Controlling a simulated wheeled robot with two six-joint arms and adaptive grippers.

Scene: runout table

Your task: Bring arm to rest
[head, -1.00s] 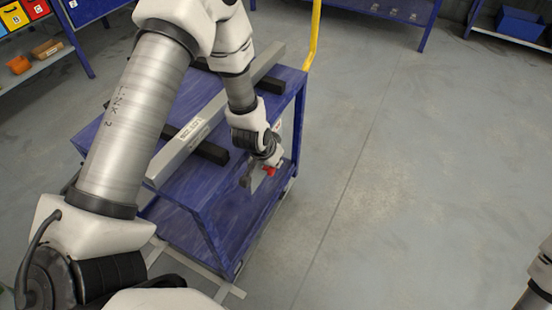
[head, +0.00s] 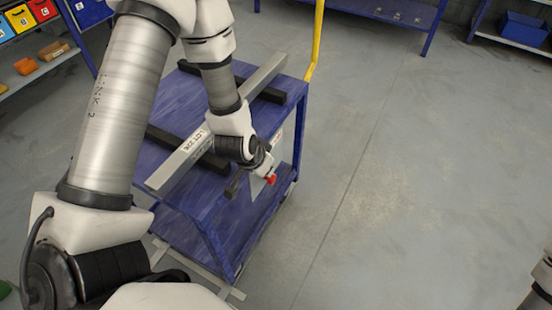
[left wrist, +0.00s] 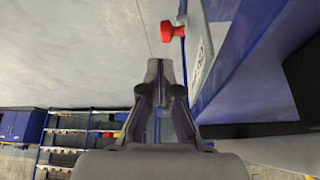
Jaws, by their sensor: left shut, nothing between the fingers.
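My left arm comes in from the left, over a blue cart (head: 180,100). My left gripper (head: 234,187) is at the cart's near right side. Its dark fingers are small and partly lost against the blue in the head view. In the left wrist view my left gripper (left wrist: 159,68) shows its fingers together with nothing between them. A red knob (head: 271,180) on the cart's side is near the gripper; it also shows beyond the fingertips in the left wrist view (left wrist: 172,31). My right gripper is out of view; only a piece of arm shows at the lower right.
A grey bar (head: 176,163) with a label lies across dark supports (head: 208,160) on the cart top. A yellow handle (head: 317,40) rises at the cart's far right corner. Shelves with bins stand at the back left, a blue bin (head: 524,29) at the back right. The floor at right is clear.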

